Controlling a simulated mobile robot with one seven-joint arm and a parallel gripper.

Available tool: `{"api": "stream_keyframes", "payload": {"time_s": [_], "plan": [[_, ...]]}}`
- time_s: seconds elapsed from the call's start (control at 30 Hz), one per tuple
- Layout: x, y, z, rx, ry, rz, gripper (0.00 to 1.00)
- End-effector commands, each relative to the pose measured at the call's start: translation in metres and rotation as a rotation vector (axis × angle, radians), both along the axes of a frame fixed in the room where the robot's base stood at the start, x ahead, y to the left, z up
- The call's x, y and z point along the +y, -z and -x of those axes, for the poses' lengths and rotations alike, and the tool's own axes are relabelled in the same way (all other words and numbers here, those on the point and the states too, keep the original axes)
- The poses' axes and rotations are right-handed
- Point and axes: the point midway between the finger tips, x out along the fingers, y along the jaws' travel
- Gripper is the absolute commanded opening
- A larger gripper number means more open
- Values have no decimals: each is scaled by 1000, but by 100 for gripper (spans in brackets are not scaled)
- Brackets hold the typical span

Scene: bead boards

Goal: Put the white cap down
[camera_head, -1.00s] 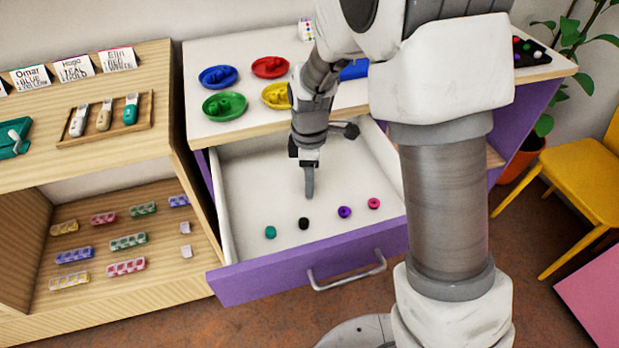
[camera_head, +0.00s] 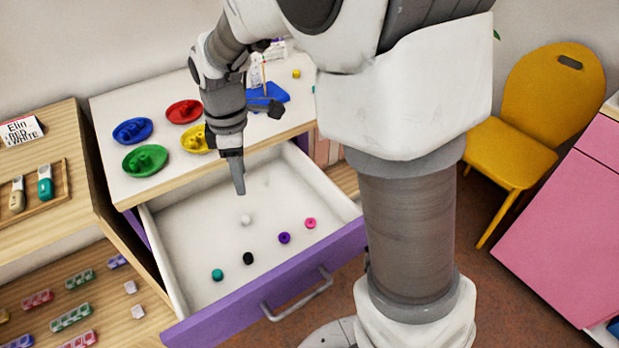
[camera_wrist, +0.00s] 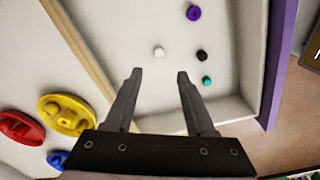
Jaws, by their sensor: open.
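The white cap (camera_head: 246,219) lies on the white floor of the open purple-fronted drawer (camera_head: 200,240). It also shows in the wrist view (camera_wrist: 158,51), beyond my fingertips and apart from them. My gripper (camera_head: 239,190) hangs over the drawer, above and behind the cap. In the wrist view my gripper (camera_wrist: 158,72) has its two fingers spread with nothing between them.
Teal (camera_head: 217,274), black (camera_head: 248,258), purple (camera_head: 284,238) and pink (camera_head: 310,223) caps lie in the drawer near its front. Coloured dishes, including a yellow one (camera_head: 195,140), stand on the counter behind. The drawer's back area looks clear.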

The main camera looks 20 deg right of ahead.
Motion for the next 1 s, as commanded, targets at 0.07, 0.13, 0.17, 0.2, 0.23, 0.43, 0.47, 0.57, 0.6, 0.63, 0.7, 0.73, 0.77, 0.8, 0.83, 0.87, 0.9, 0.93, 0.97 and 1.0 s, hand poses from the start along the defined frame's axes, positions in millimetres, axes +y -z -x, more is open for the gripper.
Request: {"api": "stream_keyframes", "payload": {"time_s": [0.07,0.13,0.17,0.2,0.23,0.43,0.47,0.57,0.6,0.63,0.7,0.73,0.77,0.8,0.83,0.87,0.9,0.93,0.97,1.0], "plan": [[-12,-21,9,-38,98,-16,55],[-24,-39,21,-71,210,-33,55],[-30,-47,27,-87,262,-41,55],[-37,-56,35,-106,330,-54,55],[-42,-63,41,-120,381,-63,55],[-72,-97,86,-214,714,-138,55],[-76,-102,93,-228,762,-151,55],[-88,-111,116,-273,927,-197,55],[-93,-114,126,-289,991,-217,55],[-96,-116,133,-301,1037,-231,55],[-102,-119,147,-327,1139,-265,55],[-104,-119,153,-336,1176,-279,55],[-106,-119,157,-344,1212,-292,55],[-109,-119,163,-353,1255,-308,55],[-110,-119,167,-359,1283,-318,55],[-111,-119,170,-365,1306,-327,55],[-112,-119,174,-370,1333,-337,55],[-113,-119,176,-374,1348,-344,55],[-114,-119,177,-376,1362,-349,55],[-114,-118,179,-379,1374,-353,55]]}}
